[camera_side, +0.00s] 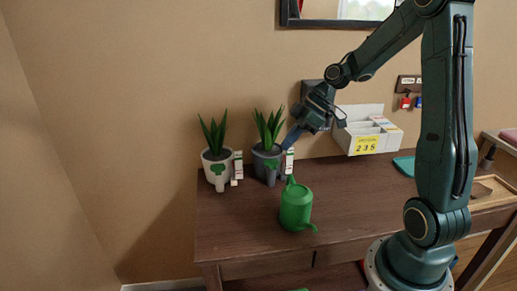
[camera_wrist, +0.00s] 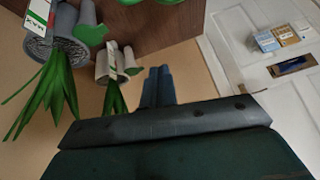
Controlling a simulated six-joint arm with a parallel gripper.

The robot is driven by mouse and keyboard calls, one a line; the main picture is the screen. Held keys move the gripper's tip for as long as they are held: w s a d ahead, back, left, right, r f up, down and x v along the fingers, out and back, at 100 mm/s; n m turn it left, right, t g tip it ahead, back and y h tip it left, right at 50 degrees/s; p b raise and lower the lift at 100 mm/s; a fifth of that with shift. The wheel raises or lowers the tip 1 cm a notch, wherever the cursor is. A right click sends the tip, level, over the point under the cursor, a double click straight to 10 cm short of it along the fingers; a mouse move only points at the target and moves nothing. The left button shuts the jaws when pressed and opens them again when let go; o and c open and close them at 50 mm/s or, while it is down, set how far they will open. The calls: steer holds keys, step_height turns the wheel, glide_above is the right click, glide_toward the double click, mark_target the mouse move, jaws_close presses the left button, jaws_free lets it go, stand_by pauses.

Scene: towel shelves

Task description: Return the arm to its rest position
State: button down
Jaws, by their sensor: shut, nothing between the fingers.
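My gripper (camera_side: 289,140) is raised above the table, beside the leaves of the plant in the grey pot (camera_side: 264,168). In the wrist view its blue fingers (camera_wrist: 158,86) are together with nothing between them. In the side view the fingers point down and left; whether they touch the plant or pot cannot be told. My arm reaches in from the right, bent, with the gripper well away from my base.
A white pot (camera_side: 213,175) with a plant stands left of the grey one. A green watering can (camera_side: 295,208) stands in front on the brown table (camera_side: 240,228). A white divided box (camera_side: 354,133) with a yellow 235 card stands behind. The table's front left is clear.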

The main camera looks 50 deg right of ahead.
steer(key=s+a+r+m+h, duration=0.3)
steer(key=s+a+r, duration=0.4)
steer(key=a, duration=0.2)
steer(key=s+a+r+m+h, duration=0.1)
steer(key=s+m, duration=0.1)
steer(key=s, duration=0.3)
steer(key=s+a+r+m+t+h, duration=0.1)
steer(key=s+r+m, duration=0.1)
steer(key=s, duration=0.4)
steer(key=shift+s+a+m, duration=0.2)
steer(key=shift+a+m, duration=0.1)
steer(key=shift+a, duration=0.05)
stand_by(0.4)
